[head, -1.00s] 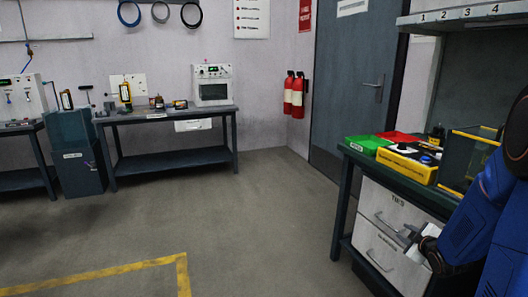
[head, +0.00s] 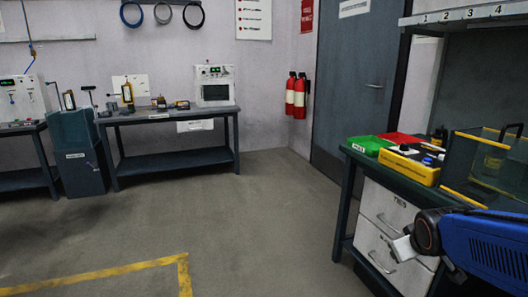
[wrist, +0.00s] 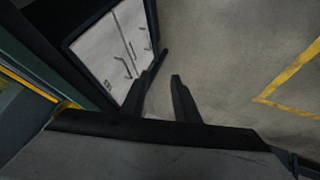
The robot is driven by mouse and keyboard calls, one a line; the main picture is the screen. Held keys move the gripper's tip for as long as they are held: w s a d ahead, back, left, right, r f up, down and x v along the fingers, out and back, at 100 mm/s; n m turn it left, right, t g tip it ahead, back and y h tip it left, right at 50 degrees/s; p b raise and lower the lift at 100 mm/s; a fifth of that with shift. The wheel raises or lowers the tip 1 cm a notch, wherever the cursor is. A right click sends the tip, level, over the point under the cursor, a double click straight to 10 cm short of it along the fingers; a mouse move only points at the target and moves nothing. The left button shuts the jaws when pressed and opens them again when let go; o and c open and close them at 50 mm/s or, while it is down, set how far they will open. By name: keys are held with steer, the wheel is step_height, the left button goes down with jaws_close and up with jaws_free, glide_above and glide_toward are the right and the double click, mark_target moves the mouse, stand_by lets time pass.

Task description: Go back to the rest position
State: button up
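My gripper (wrist: 158,84) shows in the wrist view as two dark fingers standing apart, with only grey floor between them. It is open and empty. In the head view my blue arm is at the lower right, and its pale end piece hangs in front of the drawers (head: 390,235) of the right-hand bench (head: 342,215). The fingers are not clear in the head view.
The bench top holds a green bin (head: 370,145), a red bin (head: 400,138), a yellow tray (head: 410,168) and a clear yellow-edged box (head: 488,165). A shelf (head: 465,14) overhangs it. Open floor (head: 250,220) lies left of the bench, with a yellow line (head: 110,272).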

steer(key=s+a+m+g+y, duration=0.1)
steer(key=s+a, duration=0.3)
steer(key=s, duration=0.4)
steer(key=s+a+r+m+g+y, duration=0.1)
steer(key=s+a, duration=0.4)
steer(key=s, duration=0.4)
steer(key=shift+r+g, duration=0.15)
steer(key=shift+g, duration=0.25)
steer(key=shift+s, duration=0.1)
